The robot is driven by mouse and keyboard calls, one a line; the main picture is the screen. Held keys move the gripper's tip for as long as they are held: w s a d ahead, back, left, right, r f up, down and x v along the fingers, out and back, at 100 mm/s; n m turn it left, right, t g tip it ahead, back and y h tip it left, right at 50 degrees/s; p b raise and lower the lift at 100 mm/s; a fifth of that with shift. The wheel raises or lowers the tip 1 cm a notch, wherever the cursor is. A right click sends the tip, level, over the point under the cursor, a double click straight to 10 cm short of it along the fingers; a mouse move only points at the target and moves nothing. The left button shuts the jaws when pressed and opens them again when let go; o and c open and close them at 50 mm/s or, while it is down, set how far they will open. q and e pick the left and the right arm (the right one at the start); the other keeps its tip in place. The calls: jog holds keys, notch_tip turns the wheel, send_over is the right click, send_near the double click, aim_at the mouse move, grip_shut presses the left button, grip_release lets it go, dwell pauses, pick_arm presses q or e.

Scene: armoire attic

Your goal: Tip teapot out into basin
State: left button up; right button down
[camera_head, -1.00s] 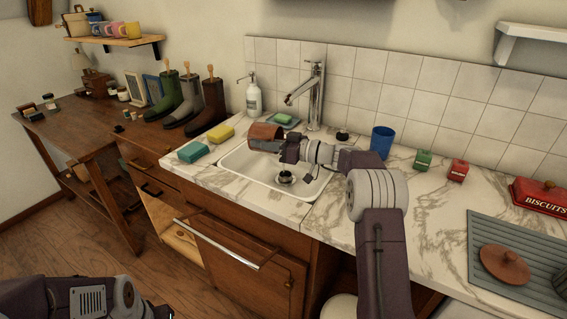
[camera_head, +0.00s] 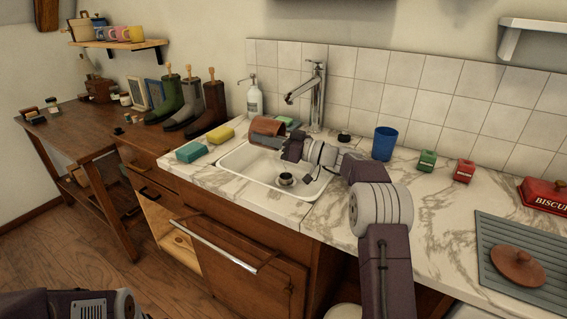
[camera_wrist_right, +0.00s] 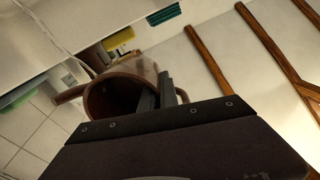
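The brown teapot (camera_head: 268,132) is held tilted on its side above the back left of the white sink basin (camera_head: 240,178). My right gripper (camera_head: 284,147) is at the teapot's right side and appears shut on it. In the right wrist view the teapot (camera_wrist_right: 128,75) shows its dark open mouth, and my right gripper's fingers (camera_wrist_right: 160,92) are against its side; the exact grip point is hidden. No liquid is seen coming out. Of my left arm only a link shows at the lower left.
The tap (camera_head: 316,95) and soap bottle (camera_head: 254,97) stand behind the basin. Yellow (camera_head: 221,134) and teal (camera_head: 192,152) sponges lie left of it. A blue cup (camera_head: 384,144) stands to the right. A brown lid (camera_head: 517,267) lies on a grey mat (camera_head: 545,255).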

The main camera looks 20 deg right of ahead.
aim_at(265, 125)
jog(key=b, duration=0.1)
jog(key=r+b, duration=0.1)
jog(key=shift+s+d+t+y+b, duration=0.2)
jog(key=shift+t+y+b, duration=0.1)
jog(key=shift+y+b, duration=0.1)
notch_tip(265, 125, up, 3)
jog(key=shift+s+d+f+t+y+b, duration=0.15)
jog(key=shift+t+y+b, duration=0.3)
jog(key=shift+b, duration=0.75)
jog(key=shift+r, duration=0.25)
